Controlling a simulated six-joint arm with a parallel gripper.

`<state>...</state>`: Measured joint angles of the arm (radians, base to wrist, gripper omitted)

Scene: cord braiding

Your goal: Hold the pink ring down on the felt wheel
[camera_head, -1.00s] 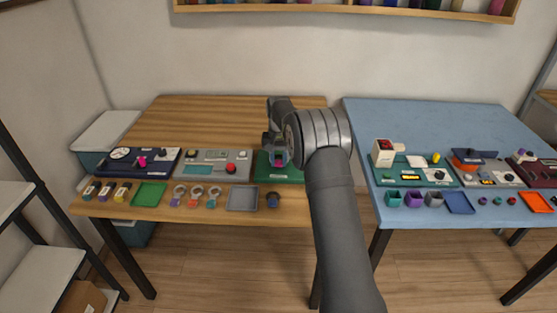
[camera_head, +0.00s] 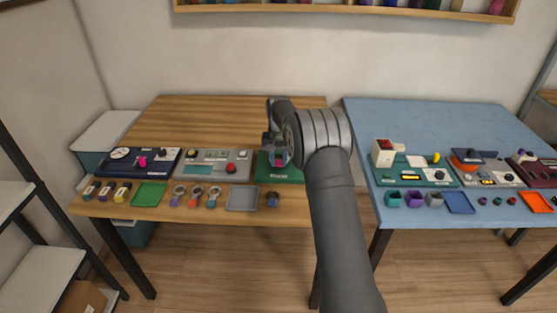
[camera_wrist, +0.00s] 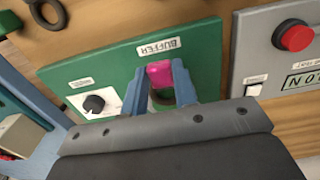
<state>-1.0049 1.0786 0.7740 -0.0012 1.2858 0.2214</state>
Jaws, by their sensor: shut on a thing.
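The pink ring (camera_wrist: 160,73) is between the two blue-grey fingers of my gripper (camera_wrist: 166,76), which is shut on it. A dark round part, which looks like the felt wheel (camera_wrist: 163,98), is right beside the ring between the fingers, partly hidden. I cannot tell whether the ring touches it. Both are over the green panel (camera_wrist: 118,68) with a label that reads BUFFER. In the head view my gripper (camera_head: 278,155) is above this panel and hides the wheel.
A white plate with a black knob (camera_wrist: 96,102) is on the same panel. A grey panel with a red button (camera_wrist: 295,37) stands beside it. A dark ring-shaped item (camera_wrist: 47,12) lies on the wood in front. The wooden table's back (camera_head: 220,112) is clear.

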